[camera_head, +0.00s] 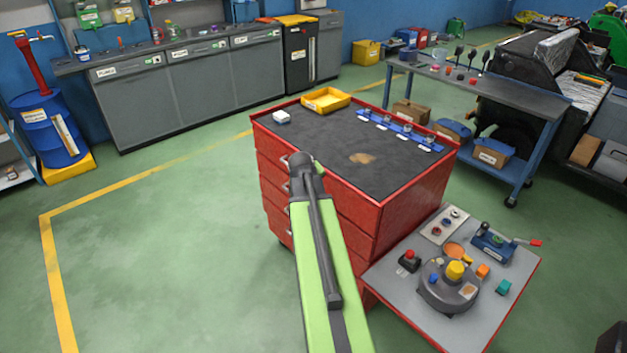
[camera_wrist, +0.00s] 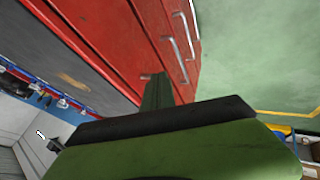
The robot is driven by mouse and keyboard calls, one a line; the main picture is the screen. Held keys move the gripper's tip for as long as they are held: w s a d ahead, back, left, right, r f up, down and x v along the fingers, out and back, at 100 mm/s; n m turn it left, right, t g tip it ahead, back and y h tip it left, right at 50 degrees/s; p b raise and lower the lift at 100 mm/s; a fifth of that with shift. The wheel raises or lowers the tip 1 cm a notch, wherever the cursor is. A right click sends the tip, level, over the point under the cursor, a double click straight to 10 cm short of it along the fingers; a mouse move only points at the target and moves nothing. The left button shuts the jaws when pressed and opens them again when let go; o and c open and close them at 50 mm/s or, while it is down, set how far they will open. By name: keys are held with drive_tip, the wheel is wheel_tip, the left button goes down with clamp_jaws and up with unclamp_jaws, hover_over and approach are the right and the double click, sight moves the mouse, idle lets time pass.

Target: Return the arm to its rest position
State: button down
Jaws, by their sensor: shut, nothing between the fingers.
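My arm (camera_head: 325,265) is light green with a dark grey strut. I cannot make out the fingers there. In the wrist view a green body with a dark band fills the lower part. My gripper (camera_wrist: 155,92) shows as a narrow dark green piece in front of the red drawers, shut and empty.
The red drawer cabinet (camera_head: 400,205) also shows close in the wrist view (camera_wrist: 110,45). It bears a yellow tray (camera_head: 326,100) and a blue rack (camera_head: 400,131). A low side table (camera_head: 395,310) with controls adjoins at right. Green floor (camera_head: 170,250) is free at left.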

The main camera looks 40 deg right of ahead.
drive_tip(key=shift+s+a+r, duration=0.15)
drive_tip(key=shift+a+r, duration=0.05)
drive_tip(key=shift+r, duration=0.05)
drive_tip(key=w+a+f+n+y, duration=0.1)
drive_tip(key=w+a, duration=0.3)
drive_tip(key=a, duration=0.6)
drive_tip(key=w+a+n+y, duration=0.1)
drive_tip(key=w+a+n, duration=0.15)
drive_tip(key=a, duration=0.75)
drive_tip(key=w+a+f+n+y, duration=0.1)
drive_tip(key=w+a, duration=0.3)
drive_tip(key=a, duration=0.6)
drive_tip(key=s+a+f+g+y, duration=0.15)
drive_tip(key=s+a, duration=0.25)
drive_tip(key=a, duration=0.9)
drive_tip(key=s+a+f+m+g+y, duration=0.1)
drive_tip(key=s+a+m+g, duration=0.1)
drive_tip(key=s, duration=0.6)
drive_tip(key=shift+a+g+y, duration=0.35)
drive_tip(key=shift+a, duration=0.3)
drive_tip(key=shift+d, duration=0.15)
